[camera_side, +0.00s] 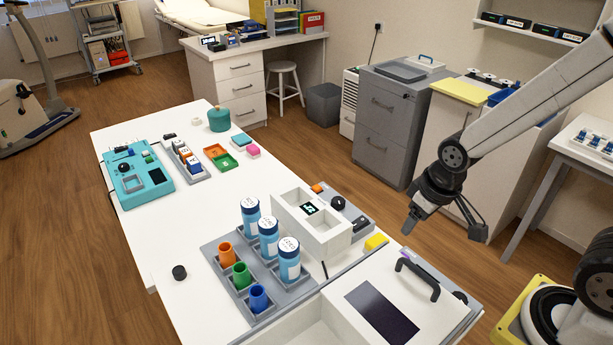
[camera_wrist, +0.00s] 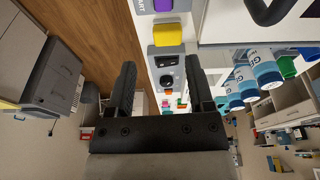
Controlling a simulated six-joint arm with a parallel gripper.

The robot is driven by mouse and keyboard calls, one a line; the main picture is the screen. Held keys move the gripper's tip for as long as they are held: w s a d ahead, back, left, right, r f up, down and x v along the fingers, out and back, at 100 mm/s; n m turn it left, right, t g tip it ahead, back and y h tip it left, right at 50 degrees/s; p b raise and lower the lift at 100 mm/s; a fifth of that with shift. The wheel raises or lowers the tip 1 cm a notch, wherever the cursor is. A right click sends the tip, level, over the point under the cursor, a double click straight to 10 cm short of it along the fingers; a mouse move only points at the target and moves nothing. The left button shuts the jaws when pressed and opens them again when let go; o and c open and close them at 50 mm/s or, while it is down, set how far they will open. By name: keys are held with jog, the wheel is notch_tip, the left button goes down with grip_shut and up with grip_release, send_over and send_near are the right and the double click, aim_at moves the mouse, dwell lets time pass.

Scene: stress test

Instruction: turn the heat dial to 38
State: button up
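A black round knob (camera_side: 337,203) sits on a grey panel (camera_side: 349,213) beside a white, box-shaped unit (camera_side: 322,236) with a small dark display (camera_side: 310,209). The display has lit pale-green characters, too small to read surely. The knob also shows in the wrist view (camera_wrist: 166,80), between the fingers in the picture and well beyond them. Its setting and markings cannot be read. My gripper (camera_side: 443,226) is open and empty, in the air right of the panel, touching nothing. Its two black fingers stand apart in the wrist view (camera_wrist: 160,65).
A black rocker-like control (camera_side: 360,224), a yellow block (camera_side: 376,241) and an orange block (camera_side: 317,187) line the panel. White-capped blue bottles (camera_side: 289,260) and coloured cups (camera_side: 258,297) stand left of the unit. A black-handled white lid (camera_side: 385,300) is in front.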

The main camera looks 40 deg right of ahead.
jog(key=shift+o, duration=0.4)
jog(key=shift+w+n, duration=0.4)
jog(key=shift+w, duration=0.05)
jog(key=n+h, duration=0.4)
jog(key=n, duration=1.7)
send_near(338, 200)
jog(key=w+f, duration=0.1)
jog(key=shift+d+g, duration=0.2)
jog(key=shift+g, duration=0.2)
jog(key=shift+f, duration=0.15)
jog(key=shift+x, duration=3.75)
grip_shut()
